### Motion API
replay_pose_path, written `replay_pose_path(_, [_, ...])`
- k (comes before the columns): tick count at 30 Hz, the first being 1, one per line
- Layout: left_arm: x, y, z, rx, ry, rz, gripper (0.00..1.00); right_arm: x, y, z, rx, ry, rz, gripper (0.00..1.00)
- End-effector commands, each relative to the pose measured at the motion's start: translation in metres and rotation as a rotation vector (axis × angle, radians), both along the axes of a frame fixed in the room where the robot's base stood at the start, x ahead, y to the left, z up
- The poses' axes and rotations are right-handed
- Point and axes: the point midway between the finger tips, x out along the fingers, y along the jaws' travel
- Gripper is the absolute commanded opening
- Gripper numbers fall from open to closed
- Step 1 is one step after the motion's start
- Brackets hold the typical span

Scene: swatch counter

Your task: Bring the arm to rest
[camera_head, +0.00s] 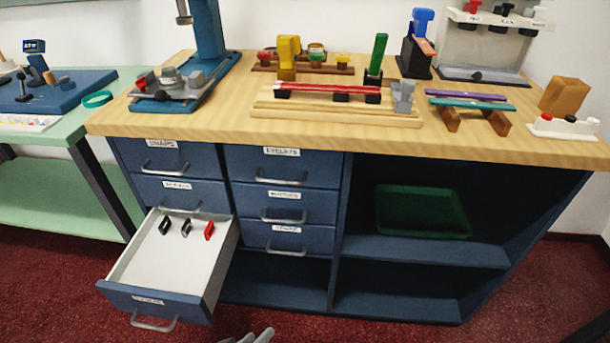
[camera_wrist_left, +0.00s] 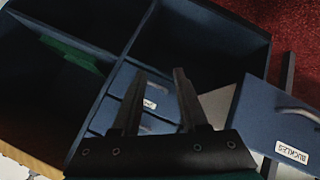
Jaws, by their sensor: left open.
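My left gripper (camera_head: 253,337) shows only at the bottom edge of the head view, in front of the cabinet and right of the open drawer. In the left wrist view its two dark fingers (camera_wrist_left: 160,75) are apart with nothing between them. The bottom left drawer (camera_head: 157,303) is pulled out. Its front, labelled BUCKLES, shows at the right of the left wrist view (camera_wrist_left: 283,125). Inside the drawer lie a black buckle (camera_head: 165,225), a dark grey buckle (camera_head: 186,228) and a red buckle (camera_head: 209,231). My right gripper is in neither view.
The wooden counter (camera_head: 230,122) carries a press, racks and colored strips. Closed blue drawers (camera_head: 290,206) sit below it. Open shelves to the right hold a green tray (camera_head: 420,212). A green side table (camera_head: 60,138) stands left. Red floor lies in front.

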Motion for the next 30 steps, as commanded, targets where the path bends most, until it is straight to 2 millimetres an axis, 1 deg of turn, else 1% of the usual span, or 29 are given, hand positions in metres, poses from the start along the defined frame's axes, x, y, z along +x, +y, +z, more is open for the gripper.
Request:
replay_pose_path(3, [-0.014,0.008,0.005,0.149,0.078,-0.122,0.43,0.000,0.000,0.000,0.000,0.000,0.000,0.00])
replay_pose_path(6, [-0.026,0.018,0.009,0.252,0.142,-0.196,0.43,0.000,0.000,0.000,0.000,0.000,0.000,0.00])
replay_pose_path(12, [-0.047,0.039,0.018,0.406,0.246,-0.291,0.43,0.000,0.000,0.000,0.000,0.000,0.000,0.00])
replay_pose_path(18, [-0.065,0.058,0.027,0.520,0.341,-0.352,0.43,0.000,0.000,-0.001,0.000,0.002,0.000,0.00])
replay_pose_path(26, [-0.062,0.060,-0.008,0.519,0.361,-0.357,0.43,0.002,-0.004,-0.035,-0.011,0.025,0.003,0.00])
replay_pose_path(30, [-0.065,0.064,-0.032,0.523,0.379,-0.361,0.43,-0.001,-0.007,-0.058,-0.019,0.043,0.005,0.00])
